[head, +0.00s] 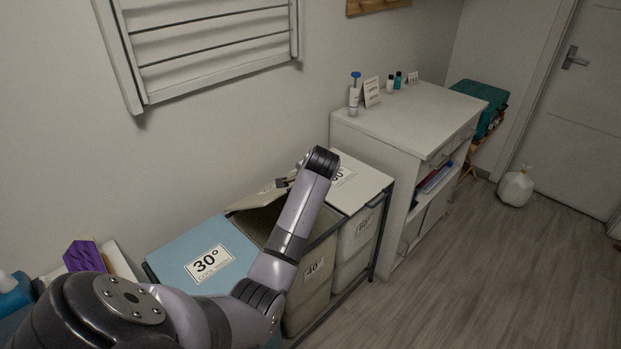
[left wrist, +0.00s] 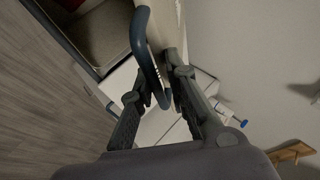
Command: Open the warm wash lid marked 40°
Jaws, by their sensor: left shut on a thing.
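The warm wash lid (head: 256,197) is beige and tilted up, so the dark opening of its bin shows below it. The 40° bin (head: 314,279) stands between the blue 30° lid (head: 184,252) and the white 60° lid (head: 362,181). My left gripper (head: 283,182) is at the raised lid, partly hidden behind my arm. My right gripper is in neither view.
A white cabinet (head: 397,120) with bottles on top stands right of the bins. A drying rack (head: 208,42) hangs on the wall above. A purple object (head: 84,256) lies at the left.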

